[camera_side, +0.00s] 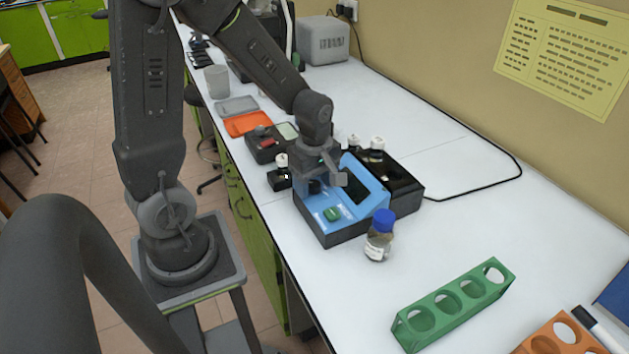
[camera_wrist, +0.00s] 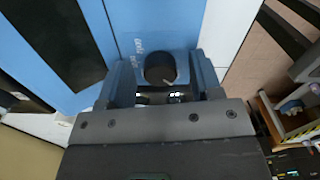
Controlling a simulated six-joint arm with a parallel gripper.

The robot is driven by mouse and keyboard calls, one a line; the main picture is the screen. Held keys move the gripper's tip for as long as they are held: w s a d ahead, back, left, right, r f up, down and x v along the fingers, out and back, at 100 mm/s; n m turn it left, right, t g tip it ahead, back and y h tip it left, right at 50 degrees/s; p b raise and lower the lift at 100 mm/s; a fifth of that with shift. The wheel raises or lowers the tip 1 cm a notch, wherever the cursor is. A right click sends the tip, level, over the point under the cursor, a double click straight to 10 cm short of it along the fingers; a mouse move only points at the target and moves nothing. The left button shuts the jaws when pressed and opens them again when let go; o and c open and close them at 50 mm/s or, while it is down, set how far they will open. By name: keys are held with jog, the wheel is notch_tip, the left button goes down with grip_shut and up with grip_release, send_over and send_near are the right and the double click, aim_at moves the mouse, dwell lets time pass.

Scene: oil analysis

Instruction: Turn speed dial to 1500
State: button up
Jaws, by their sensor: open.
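The speed dial (camera_wrist: 160,68) is a dark round knob on the blue panel in the wrist view. It lies between the fingers of my gripper (camera_wrist: 160,82), which is open with a finger on each side of it and a gap showing. In the side view my gripper (camera_side: 325,178) is low over the device's left part and hides most of the dial. The number the dial points at cannot be read.
A blue-capped bottle (camera_side: 379,238) stands close to the device's right front. A black box (camera_side: 405,190) with bottles is behind it, and a small black holder with a bottle (camera_side: 281,174) is at its left. A green rack (camera_side: 455,303) stands at the front right.

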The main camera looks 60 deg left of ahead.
jog(key=shift+c, duration=0.2)
jog(key=c, duration=0.9)
